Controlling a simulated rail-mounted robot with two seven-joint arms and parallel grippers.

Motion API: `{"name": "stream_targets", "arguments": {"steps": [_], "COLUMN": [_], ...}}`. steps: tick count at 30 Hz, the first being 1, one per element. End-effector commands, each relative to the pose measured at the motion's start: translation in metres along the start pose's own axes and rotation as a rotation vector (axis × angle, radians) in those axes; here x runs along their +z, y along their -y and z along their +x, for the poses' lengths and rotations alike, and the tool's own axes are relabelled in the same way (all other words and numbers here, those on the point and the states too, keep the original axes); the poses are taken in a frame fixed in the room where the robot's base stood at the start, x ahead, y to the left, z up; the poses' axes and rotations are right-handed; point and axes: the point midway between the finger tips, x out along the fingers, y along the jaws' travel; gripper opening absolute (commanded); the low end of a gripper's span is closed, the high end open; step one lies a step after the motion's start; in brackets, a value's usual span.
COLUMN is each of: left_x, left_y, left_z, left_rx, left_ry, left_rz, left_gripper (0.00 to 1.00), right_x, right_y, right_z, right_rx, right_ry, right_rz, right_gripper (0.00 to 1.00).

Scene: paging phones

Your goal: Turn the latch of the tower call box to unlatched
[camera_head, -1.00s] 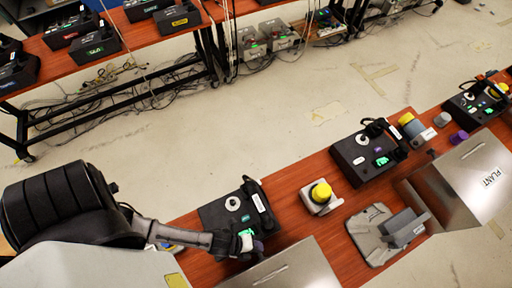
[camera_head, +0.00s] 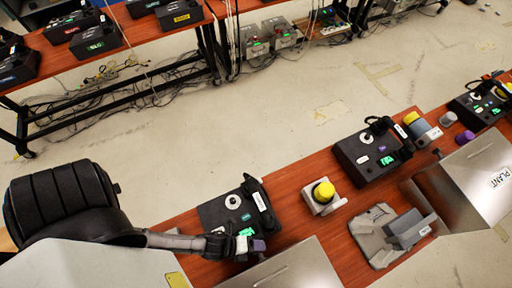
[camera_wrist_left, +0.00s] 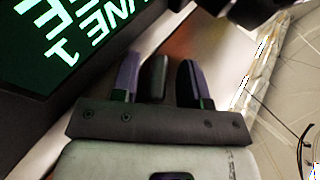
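A black call box (camera_head: 222,210) with a round white dial, a handset, a teal label and a green lit screen stands at the front of the red-brown table. Its label is too small to read, so I cannot tell if it is the tower one. My left gripper (camera_head: 257,244) is at its front right corner, beside the lit screen. In the left wrist view the two purple-dark fingers (camera_wrist_left: 156,80) are apart, with a small dark piece (camera_wrist_left: 156,76) between them and gaps on both sides. I cannot tell whether that piece is the latch. The lit screen (camera_wrist_left: 62,38) is at upper left.
A yellow button on a pale base (camera_head: 322,196) and a second black call box (camera_head: 364,156) stand to the right. A grey stand (camera_head: 385,235) and metal panels (camera_head: 470,185) are at front right. A back table (camera_head: 130,45) holds more boxes.

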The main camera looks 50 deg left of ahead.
Motion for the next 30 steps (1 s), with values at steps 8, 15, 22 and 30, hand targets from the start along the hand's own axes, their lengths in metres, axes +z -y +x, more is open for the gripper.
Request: {"name": "stream_targets", "arguments": {"steps": [8,15,22,30], "left_x": [0.001,0.001,0.002,0.001], "left_y": [-0.002,0.003,0.006,0.008], "left_z": [0.0,-0.001,-0.001,-0.026], "left_rx": [0.004,0.044,0.216,0.351], "left_ry": [0.002,0.001,0.003,0.001], "left_rz": [0.001,-0.015,-0.087,-0.142], "left_gripper": [0.43,0.43,0.43,0.43], "right_x": [-0.001,-0.004,-0.01,-0.012], "right_y": [0.002,0.002,0.001,-0.003], "right_z": [0.0,-0.009,-0.029,-0.034], "right_rx": [-0.005,-0.006,-0.004,0.003], "right_ry": [-0.002,-0.002,-0.002,-0.003], "right_rz": [0.006,0.007,0.006,-0.002], "right_gripper": [0.57,0.57,0.57,0.57]}}
